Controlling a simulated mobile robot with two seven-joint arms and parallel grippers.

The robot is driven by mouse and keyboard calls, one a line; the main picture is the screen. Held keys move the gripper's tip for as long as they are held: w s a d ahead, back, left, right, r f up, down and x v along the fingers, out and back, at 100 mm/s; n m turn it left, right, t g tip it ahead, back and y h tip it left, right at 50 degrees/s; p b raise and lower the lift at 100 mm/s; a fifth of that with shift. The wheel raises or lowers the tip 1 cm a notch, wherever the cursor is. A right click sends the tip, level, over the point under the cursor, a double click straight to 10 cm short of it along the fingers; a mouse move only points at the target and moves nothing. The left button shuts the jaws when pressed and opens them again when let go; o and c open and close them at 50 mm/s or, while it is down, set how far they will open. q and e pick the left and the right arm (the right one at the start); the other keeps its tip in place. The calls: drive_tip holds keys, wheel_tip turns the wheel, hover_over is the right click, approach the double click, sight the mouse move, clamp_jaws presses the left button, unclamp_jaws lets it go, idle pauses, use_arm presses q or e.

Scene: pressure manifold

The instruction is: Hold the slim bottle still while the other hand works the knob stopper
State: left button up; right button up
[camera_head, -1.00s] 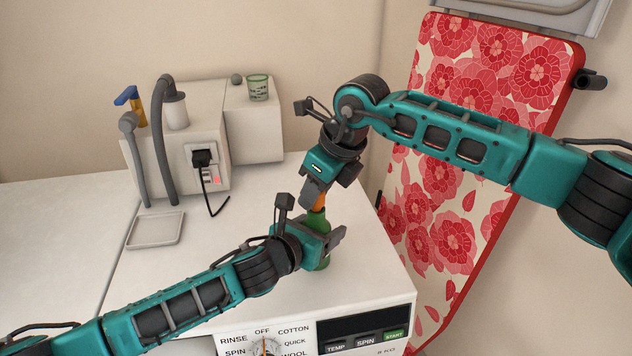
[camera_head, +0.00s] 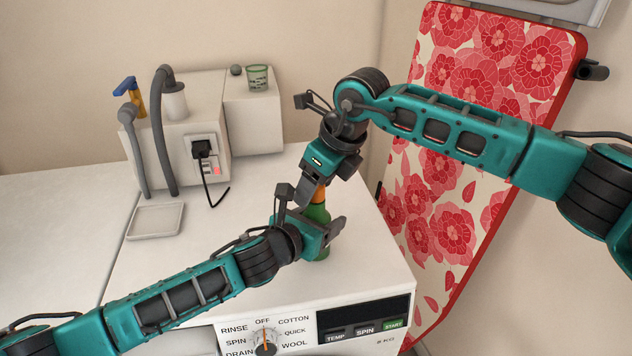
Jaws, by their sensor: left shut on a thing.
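A green slim bottle (camera_head: 318,215) stands upright on the white washing machine top. My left gripper (camera_head: 331,231) is shut around the bottle's body from the left and hides much of it. An orange knob stopper (camera_head: 320,195) shows at the bottle's top. My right gripper (camera_head: 314,189) comes down from above, with its fingers at the stopper and hiding part of it. I cannot tell whether those fingers are closed on the stopper.
The washing machine's front panel has a dial (camera_head: 265,338). A white box with a plug (camera_head: 202,149) and grey hoses stands behind left. A shallow tray (camera_head: 155,221) and a green patterned cup (camera_head: 257,78) are nearby. A red floral ironing board (camera_head: 440,190) stands at right.

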drive_tip(key=v, duration=1.2)
use_arm(q)
drive_tip(key=o, duration=1.1)
drive_tip(key=shift+o, duration=0.2)
drive_tip(key=shift+s, duration=0.1)
